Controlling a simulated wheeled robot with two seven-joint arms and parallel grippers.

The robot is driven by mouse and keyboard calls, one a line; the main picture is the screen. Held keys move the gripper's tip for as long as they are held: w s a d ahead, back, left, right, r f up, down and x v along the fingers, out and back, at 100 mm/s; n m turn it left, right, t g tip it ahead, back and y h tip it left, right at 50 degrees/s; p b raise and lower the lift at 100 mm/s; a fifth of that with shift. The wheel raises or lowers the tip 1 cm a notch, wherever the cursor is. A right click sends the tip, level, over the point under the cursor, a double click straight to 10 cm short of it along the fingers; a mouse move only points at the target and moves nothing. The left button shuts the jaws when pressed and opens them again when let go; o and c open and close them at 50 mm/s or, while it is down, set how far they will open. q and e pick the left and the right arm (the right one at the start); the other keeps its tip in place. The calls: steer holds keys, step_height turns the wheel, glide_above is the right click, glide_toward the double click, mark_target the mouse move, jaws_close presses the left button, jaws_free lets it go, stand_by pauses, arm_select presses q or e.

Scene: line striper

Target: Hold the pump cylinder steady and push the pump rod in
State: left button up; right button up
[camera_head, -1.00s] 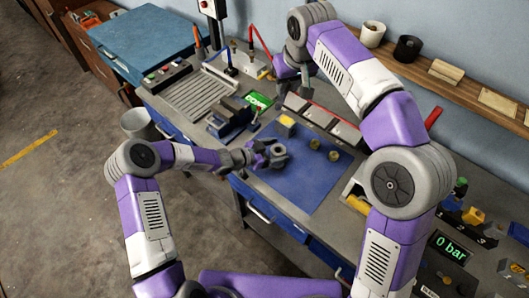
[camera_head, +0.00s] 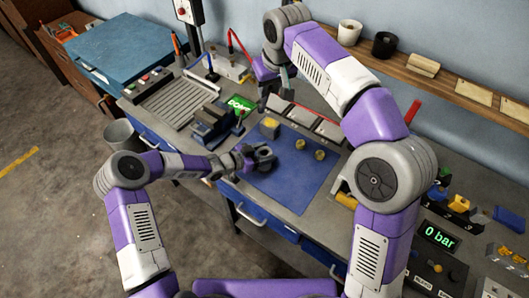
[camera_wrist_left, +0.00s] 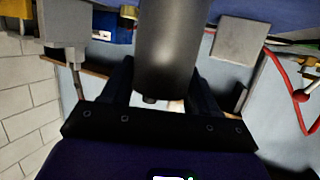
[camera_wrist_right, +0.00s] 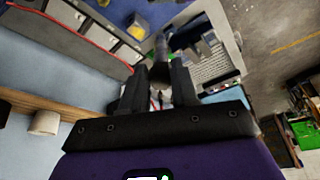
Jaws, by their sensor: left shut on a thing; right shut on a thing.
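The pump cylinder (camera_head: 264,154) is a dark grey tube above the blue mat. My left gripper (camera_head: 248,157) is shut on it; in the left wrist view the cylinder (camera_wrist_left: 168,50) stands between the two fingers. My right gripper (camera_head: 276,92) is higher up, near the back of the bench and apart from the cylinder. In the right wrist view it is shut on a grey piece (camera_wrist_right: 160,70), likely the pump rod, mostly hidden by the fingers. I cannot see the rod's full length or whether it enters the cylinder.
The blue mat (camera_head: 290,190) carries a yellow block (camera_head: 270,124) and two brass pieces (camera_head: 310,149). A vise (camera_head: 213,122) and a green screen (camera_head: 240,104) stand left of it, and grey bins (camera_head: 300,119) behind. A display (camera_head: 440,238) at right reads 0 bar.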

step_height(320, 180, down, 16)
steer(key=w+n+g+h, duration=0.1)
steer(key=w+n+g, duration=0.1)
steer(key=n+g, duration=0.1)
steer(key=shift+a+r+g+h, duration=0.2)
steer(key=shift+a+g+h, duration=0.1)
steer(key=shift+a, duration=0.05)
stand_by(0.4)
step_height(320, 180, down, 8)
stand_by(5.9)
